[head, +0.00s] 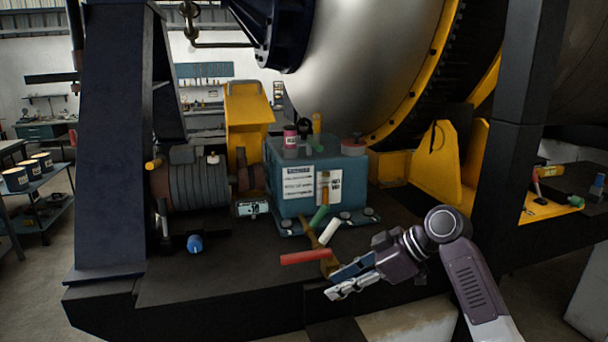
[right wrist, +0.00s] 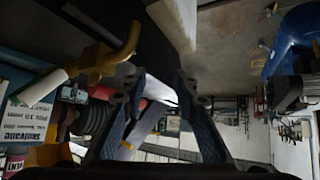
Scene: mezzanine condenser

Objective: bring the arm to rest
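My right arm reaches in from the lower right of the head view. Its gripper (head: 332,285) is just off the front edge of the dark platform (head: 230,282), near a red-handled brass part (head: 305,257). In the right wrist view, the two fingers of this gripper (right wrist: 160,80) stand apart, and I see nothing held between them. A brass elbow (right wrist: 115,55) with a white and green handle (right wrist: 42,88) shows to the left of the fingers there. My left gripper is not in view.
A teal box (head: 285,195) with labels stands on the platform, with a green handle (head: 318,216) and a white handle (head: 329,231) before it. A blue knob (head: 195,243) lies farther left. A dark post (head: 515,150) rises at right, behind my arm.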

